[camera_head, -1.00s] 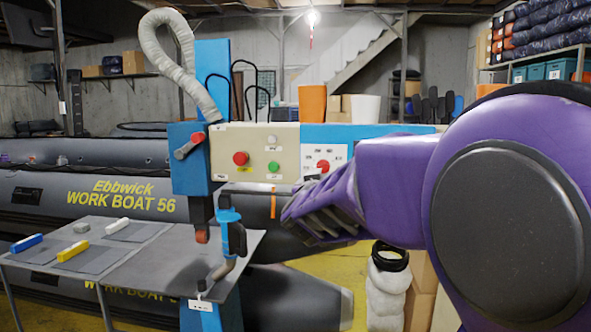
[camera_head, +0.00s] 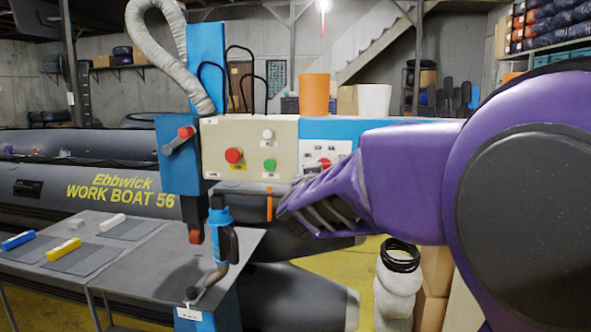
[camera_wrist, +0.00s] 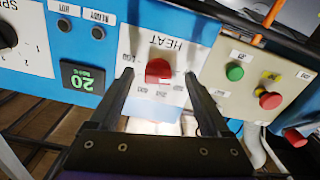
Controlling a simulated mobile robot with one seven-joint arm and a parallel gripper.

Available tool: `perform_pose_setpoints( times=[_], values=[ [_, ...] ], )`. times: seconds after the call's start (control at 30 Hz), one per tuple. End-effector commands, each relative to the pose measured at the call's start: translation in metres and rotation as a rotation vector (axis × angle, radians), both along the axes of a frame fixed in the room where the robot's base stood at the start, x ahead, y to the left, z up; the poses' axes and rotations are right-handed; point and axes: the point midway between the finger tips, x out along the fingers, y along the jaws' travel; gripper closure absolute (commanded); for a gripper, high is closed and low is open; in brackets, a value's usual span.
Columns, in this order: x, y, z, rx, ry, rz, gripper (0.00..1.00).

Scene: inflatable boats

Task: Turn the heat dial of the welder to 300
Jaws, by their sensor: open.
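The welder (camera_head: 250,147) stands left of centre in the head view, with a beige panel and a blue section. Its red heat dial (camera_wrist: 158,71) sits on a white plate marked HEAT, upside down in the wrist view. The dial also shows in the head view (camera_head: 325,163), partly hidden by my purple arm. Small numbers ring the dial, too blurred to read surely. My gripper (camera_wrist: 159,74) is open, with one finger on each side of the dial in the picture; I cannot tell whether they touch it. A green display (camera_wrist: 83,84) reads 20.
A black speed knob (camera_wrist: 7,36) is beside the display. Green (camera_wrist: 234,72) and red (camera_wrist: 270,100) buttons are on the beige panel. A grey table (camera_head: 120,245) with small blocks is at left. An inflatable boat (camera_head: 90,185) lies behind.

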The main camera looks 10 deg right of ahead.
Motion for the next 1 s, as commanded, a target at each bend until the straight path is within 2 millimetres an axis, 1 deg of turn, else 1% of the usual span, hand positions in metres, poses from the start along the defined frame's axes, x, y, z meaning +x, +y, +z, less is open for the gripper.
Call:
perform_pose_setpoints(
  times=[0.5,0.57,0.6,0.67,0.7,0.87,0.9,0.97,1.0],
  values=[
    [-0.0013,0.0025,-0.0001,0.0,0.0,-0.001,0.19],
    [-0.0013,0.0025,-0.0001,0.0,0.0,-0.001,0.28],
    [-0.0013,0.0024,0.0,0.0,0.0,-0.001,0.35],
    [-0.0012,0.0024,0.0,0.0,0.0,-0.001,0.46],
    [-0.0012,0.0024,0.0,0.0,0.0,-0.001,0.53],
    [-0.0012,0.0024,0.0,0.0,0.0,-0.001,0.82],
    [-0.0012,0.0024,0.0,0.0,0.0,-0.001,0.89],
    [-0.0012,0.0024,0.0,0.0,0.0,-0.001,1.0],
    [-0.0012,0.0024,0.0,0.0,0.0,-0.001,1.0]
  ],
)
